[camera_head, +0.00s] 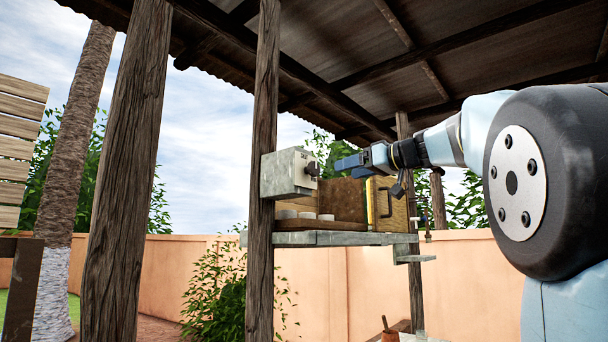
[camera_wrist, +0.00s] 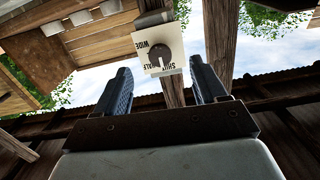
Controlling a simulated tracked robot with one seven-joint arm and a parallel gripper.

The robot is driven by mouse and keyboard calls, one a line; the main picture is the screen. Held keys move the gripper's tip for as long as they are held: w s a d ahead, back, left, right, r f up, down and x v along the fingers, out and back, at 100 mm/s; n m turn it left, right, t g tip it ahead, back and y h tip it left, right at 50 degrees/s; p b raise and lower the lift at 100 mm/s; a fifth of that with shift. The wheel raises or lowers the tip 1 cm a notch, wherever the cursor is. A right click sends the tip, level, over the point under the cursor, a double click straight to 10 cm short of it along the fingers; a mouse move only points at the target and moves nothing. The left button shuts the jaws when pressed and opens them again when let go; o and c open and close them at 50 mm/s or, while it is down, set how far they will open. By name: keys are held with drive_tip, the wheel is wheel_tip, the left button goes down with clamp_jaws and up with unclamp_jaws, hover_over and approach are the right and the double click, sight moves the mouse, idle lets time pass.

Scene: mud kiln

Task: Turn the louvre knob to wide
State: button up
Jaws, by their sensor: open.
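The louvre knob (camera_wrist: 159,57) is a dark round knob on a white plate (camera_wrist: 150,43) lettered SHUT, HALF and WIDE, upside down in the wrist view. Its grip ridge seems to run toward the SHUT/HALF side, but the exact mark is unclear. In the head view the knob (camera_head: 312,169) sticks out from a grey-white box (camera_head: 283,174) on a wooden post. My gripper (camera_head: 347,164) is level with the knob and a little to its right. In the wrist view my gripper (camera_wrist: 159,68) is open and empty, its fingers flanking the knob in the picture, apparently short of it.
Below the box is a grey shelf (camera_head: 335,239) with a wooden compartment holding several white cups (camera_head: 306,215). A wooden door (camera_head: 399,206) with a dark handle stands to the right, below my wrist. A post (camera_head: 264,110) rises beside the box.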

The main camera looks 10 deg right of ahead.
sight(317, 169)
drive_tip(key=shift+n+t, duration=0.3)
drive_tip(key=shift+n, duration=0.1)
drive_tip(key=x, duration=0.4)
drive_tip(key=r+x, duration=0.1)
drive_tip(key=x, duration=0.4)
drive_tip(key=r+x, duration=0.1)
drive_tip(key=x, duration=0.3)
drive_tip(key=shift+w+d+r, duration=0.1)
drive_tip(key=shift+w+r, duration=0.15)
drive_tip(key=shift+w, duration=0.25)
drive_tip(key=c, duration=0.9)
drive_tip(key=shift+d, duration=0.2)
drive_tip(key=shift+c, duration=0.5)
drive_tip(key=shift+a, duration=0.1)
